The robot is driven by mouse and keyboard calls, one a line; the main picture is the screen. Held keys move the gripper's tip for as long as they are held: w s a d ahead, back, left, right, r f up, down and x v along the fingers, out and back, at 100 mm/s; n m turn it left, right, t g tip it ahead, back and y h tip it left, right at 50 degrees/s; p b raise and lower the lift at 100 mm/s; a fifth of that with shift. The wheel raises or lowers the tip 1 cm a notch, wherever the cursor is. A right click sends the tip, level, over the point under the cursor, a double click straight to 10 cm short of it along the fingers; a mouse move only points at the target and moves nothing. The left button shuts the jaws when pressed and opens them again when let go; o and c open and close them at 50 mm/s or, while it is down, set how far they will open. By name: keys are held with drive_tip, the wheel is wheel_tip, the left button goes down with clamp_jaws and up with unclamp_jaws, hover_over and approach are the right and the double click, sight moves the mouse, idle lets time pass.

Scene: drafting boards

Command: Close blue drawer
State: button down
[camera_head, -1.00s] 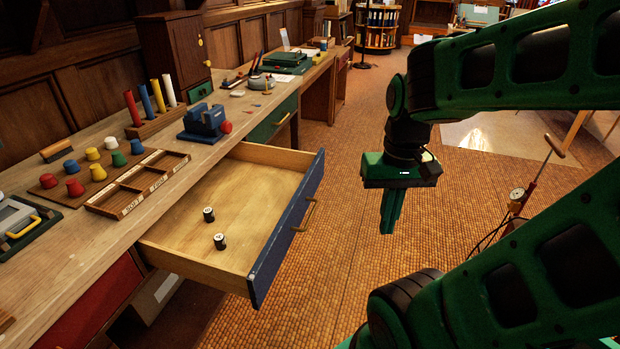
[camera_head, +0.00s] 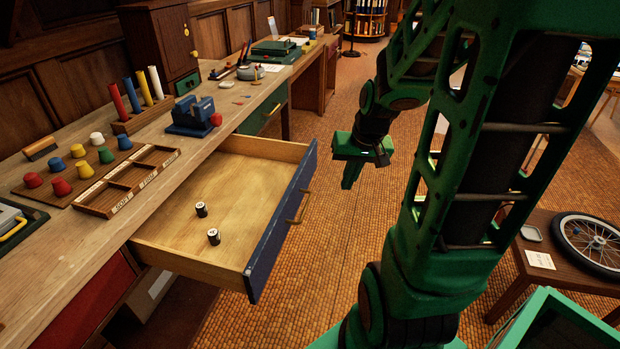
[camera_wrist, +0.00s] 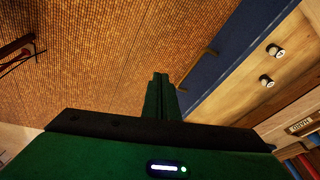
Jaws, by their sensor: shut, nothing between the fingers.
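The blue drawer (camera_head: 282,228) stands pulled out from the workbench, with its blue front facing right and a brass handle (camera_head: 298,207) on it. Two small black-and-white cylinders (camera_head: 207,222) stand inside on its wooden floor. My gripper (camera_head: 349,183) is shut and empty, pointing down over the floor to the right of the drawer front, apart from it. In the wrist view my fingertips (camera_wrist: 160,78) are close together, with the drawer's blue front (camera_wrist: 225,60) and the cylinders (camera_wrist: 270,66) to their right.
The bench top (camera_head: 100,230) holds colored knobs, a divided wooden tray (camera_head: 128,182), a blue vise (camera_head: 190,117) and colored tubes. A green drawer front (camera_head: 264,112) is behind the blue one. A table with a wheel (camera_head: 590,243) stands at right. The carpet before the drawer is clear.

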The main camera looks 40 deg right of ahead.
drive_tip(key=w+d+f+m+t, duration=0.1)
drive_tip(key=w+d+f+t, duration=0.15)
drive_tip(key=w, duration=0.25)
drive_tip(key=w+d+f+m+t, duration=0.1)
drive_tip(key=w+d+f+t, duration=0.1)
drive_tip(key=w+d+f, duration=0.3)
approach(307, 181)
drive_tip(key=s+x, duration=0.1)
drive_tip(key=x, duration=0.3)
drive_tip(key=shift+w+f, duration=0.1)
drive_tip(key=shift+w, duration=0.45)
